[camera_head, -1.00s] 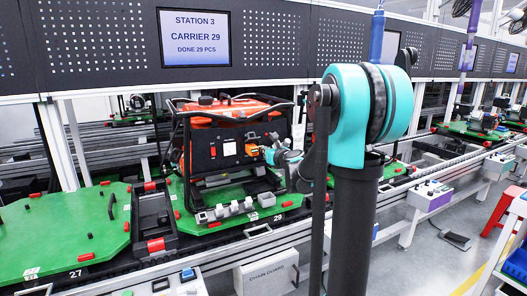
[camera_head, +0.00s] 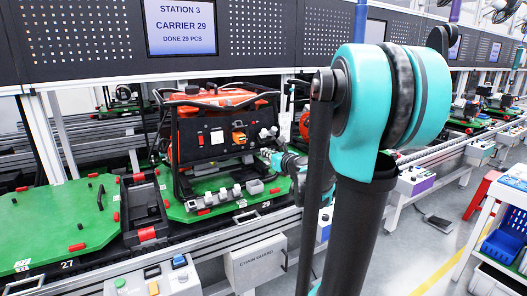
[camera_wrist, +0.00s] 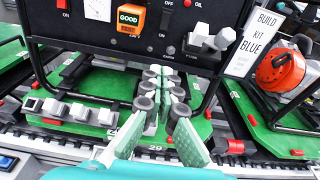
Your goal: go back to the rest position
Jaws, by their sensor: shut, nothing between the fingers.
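In the head view my gripper (camera_head: 272,157) shows as a small teal shape at the generator's lower right, partly hidden by my arm. The orange generator (camera_head: 212,101) in its black frame stands upright on green carrier 29 (camera_head: 268,189). An orange block marked GOOD (camera_wrist: 131,18) sits on the panel. Grey plugs (camera_wrist: 205,42) stick out at the panel's right.
Several grey parts (camera_wrist: 70,110) stand on the carrier's front edge. A card reading BUILD KIT BLUE (camera_wrist: 252,43) and a red reel (camera_wrist: 280,70) are at right. A chain guard box (camera_head: 256,262) and control boxes line the conveyor front.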

